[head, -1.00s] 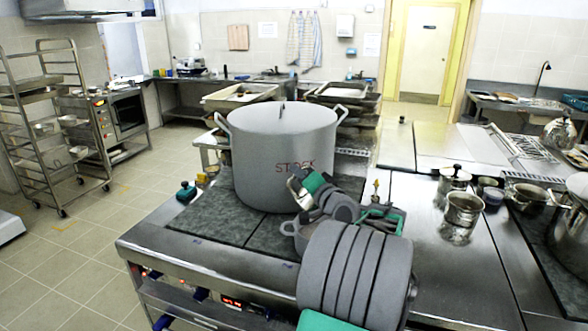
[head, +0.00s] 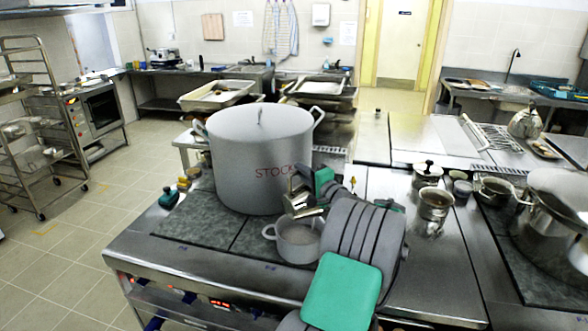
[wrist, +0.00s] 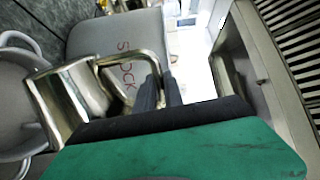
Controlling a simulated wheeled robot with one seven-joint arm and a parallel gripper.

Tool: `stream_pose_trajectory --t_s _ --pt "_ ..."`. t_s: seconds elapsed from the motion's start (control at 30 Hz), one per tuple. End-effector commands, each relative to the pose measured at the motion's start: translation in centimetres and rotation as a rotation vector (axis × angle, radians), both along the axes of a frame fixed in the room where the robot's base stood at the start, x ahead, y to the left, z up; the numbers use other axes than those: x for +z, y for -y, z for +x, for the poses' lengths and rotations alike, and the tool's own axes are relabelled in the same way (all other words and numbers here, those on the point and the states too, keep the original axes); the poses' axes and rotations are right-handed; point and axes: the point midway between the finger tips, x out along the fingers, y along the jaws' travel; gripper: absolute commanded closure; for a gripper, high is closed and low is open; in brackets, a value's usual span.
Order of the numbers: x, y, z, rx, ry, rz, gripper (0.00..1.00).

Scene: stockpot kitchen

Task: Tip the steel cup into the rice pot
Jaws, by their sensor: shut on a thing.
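The steel cup (head: 306,209) is shiny and held tilted above the rice pot (head: 298,244), a small grey pot with loop handles. My gripper (head: 296,187) is shut on the cup's handle. In the wrist view the two dark fingers (wrist: 160,92) close on the handle, and the cup (wrist: 72,102) lies on its side in the picture. The rice pot (wrist: 14,108) shows at the left edge of that view, next to the cup. The cup's inside is hidden, and I cannot tell whether anything is coming out of it.
A large lidded stockpot (head: 258,160) marked STOCK stands just behind and left of the rice pot. The steel counter at the front right (head: 435,285) is bare.

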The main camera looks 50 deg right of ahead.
Motion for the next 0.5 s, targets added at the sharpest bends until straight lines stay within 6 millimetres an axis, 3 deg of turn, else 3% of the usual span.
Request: stream_pose_trajectory --t_s 0.5 --pt "0.6 5.0 -1.7 0.000 0.093 0.261 1.00"
